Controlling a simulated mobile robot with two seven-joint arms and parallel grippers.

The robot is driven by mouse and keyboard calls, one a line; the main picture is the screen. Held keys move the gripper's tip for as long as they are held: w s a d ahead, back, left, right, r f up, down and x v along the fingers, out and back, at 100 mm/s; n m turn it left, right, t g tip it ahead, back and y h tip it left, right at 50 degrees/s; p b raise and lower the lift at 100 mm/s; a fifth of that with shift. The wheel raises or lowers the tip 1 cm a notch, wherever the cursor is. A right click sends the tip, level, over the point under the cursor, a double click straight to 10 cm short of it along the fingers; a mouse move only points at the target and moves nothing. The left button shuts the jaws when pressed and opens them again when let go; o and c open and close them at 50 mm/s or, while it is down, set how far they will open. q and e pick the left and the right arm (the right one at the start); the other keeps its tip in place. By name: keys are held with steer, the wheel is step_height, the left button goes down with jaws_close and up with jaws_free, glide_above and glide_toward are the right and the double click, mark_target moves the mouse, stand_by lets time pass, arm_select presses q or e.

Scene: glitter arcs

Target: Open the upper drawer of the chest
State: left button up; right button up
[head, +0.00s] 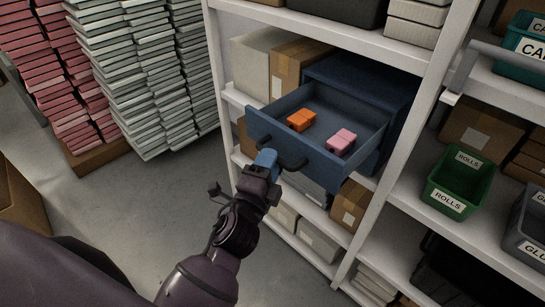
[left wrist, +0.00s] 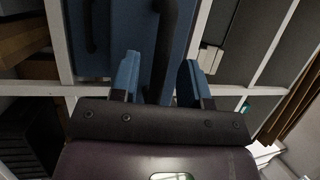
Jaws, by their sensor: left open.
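The blue chest (head: 372,82) stands on a shelf. Its upper drawer (head: 262,121) is pulled well out, with an orange block (head: 301,120) and a pink block (head: 341,141) lying inside. A dark bar handle (head: 293,162) is on the drawer front. My left gripper (head: 266,158) is at this handle, in front of the drawer. In the left wrist view its blue fingers (left wrist: 160,78) are apart, and the dark handle (left wrist: 164,45) shows between them. I cannot tell whether they touch it. My right gripper is not in view.
A white shelf upright (head: 400,145) stands right of the chest. Cardboard boxes (head: 297,66) are beside it. A green bin (head: 459,183) sits on the right shelf. Stacks of pale and red items (head: 140,60) stand at the left. The grey floor (head: 130,205) in front is clear.

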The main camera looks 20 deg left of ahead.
arm_select(q)
steer(key=s+f+b, duration=0.1)
steer(key=s, duration=0.7)
steer(key=shift+s+d+f, duration=0.2)
steer(key=shift+d, duration=0.05)
steer(key=s+a+f+n+g, duration=0.2)
steer(key=f+n, duration=0.3)
steer(key=f, duration=0.3)
steer(key=s+a+f+n+g, duration=0.3)
steer(key=s+f+n+g, duration=0.1)
steer(key=f, duration=0.4)
steer(key=s+a+f+n+g, duration=0.3)
steer(key=f+n, duration=0.3)
steer(key=f, duration=0.2)
steer(key=shift+n+h, duration=0.3)
steer(key=shift+h, duration=0.1)
stand_by(4.2)
